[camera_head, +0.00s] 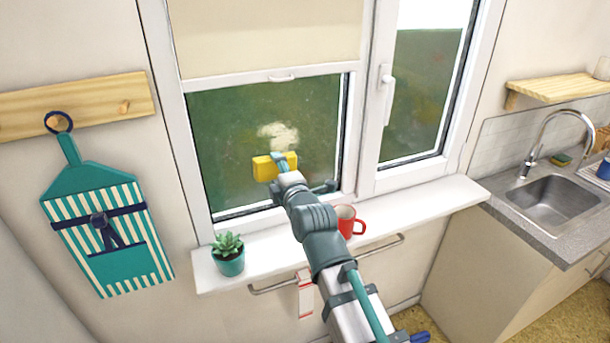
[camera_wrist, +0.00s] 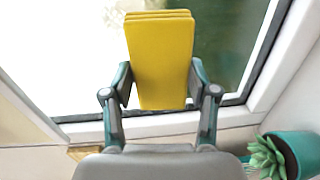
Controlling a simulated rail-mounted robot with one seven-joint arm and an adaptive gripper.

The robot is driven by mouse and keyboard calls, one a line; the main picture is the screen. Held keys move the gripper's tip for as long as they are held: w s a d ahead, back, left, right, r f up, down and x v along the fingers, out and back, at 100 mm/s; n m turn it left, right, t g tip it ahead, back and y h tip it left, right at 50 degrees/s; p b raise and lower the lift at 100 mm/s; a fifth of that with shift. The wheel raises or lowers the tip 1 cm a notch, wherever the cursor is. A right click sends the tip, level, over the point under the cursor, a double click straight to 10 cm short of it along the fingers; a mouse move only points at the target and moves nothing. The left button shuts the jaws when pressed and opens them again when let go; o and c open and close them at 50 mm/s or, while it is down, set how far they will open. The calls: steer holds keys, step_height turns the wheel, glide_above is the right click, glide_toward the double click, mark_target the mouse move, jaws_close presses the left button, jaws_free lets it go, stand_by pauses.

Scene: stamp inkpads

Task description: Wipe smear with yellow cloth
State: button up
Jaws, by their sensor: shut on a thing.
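A pale, cream-coloured smear (camera_head: 279,136) shows on the dark green pane of the left window (camera_head: 225,120). A yellow folded cloth (camera_head: 263,168) is in front of the glass just below the smear. My gripper (camera_head: 282,163) is shut on the cloth. In the wrist view the cloth (camera_wrist: 160,60) stands between my two fingers (camera_wrist: 160,88), its layered edge at the top. Part of a pale patch shows behind the cloth at the upper left in that view. I cannot tell whether the cloth touches the glass.
A potted succulent (camera_head: 228,262) and a red mug (camera_head: 345,220) stand on the white sill (camera_head: 430,209) under the window. A cream blind (camera_head: 265,40) covers the upper pane. A sink (camera_head: 550,200) is at right.

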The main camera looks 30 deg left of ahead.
mark_target(268, 165)
steer(key=shift+s+a+r+y, duration=0.15)
steer(key=shift+s+r, duration=0.3)
steer(key=shift+s, duration=0.15)
steer(key=shift+s+a+r+y, duration=0.15)
steer(key=shift+s+r, duration=0.3)
steer(key=shift+s, duration=0.15)
steer(key=p+x, duration=0.1)
steer(key=x, duration=0.5)
steer(key=shift+p, duration=0.4)
steer(key=shift+b+x, duration=0.6)
steer(key=shift+x, duration=0.35)
steer(key=shift+w+d, duration=0.15)
steer(key=w+b, duration=0.1)
steer(key=b, duration=0.1)
steer(key=shift+d+f+b, duration=0.1)
steer(key=shift+d+b, duration=0.2)
steer(key=shift+d, duration=0.05)
steer(key=w+d+b, duration=0.1)
steer(key=b, duration=0.3)
steer(key=shift+w+d, duration=0.25)
steer(key=shift+w, duration=0.05)
steer(key=shift+w+d, duration=0.1)
steer(key=shift+w, duration=0.05)
steer(key=shift+b, duration=0.3)
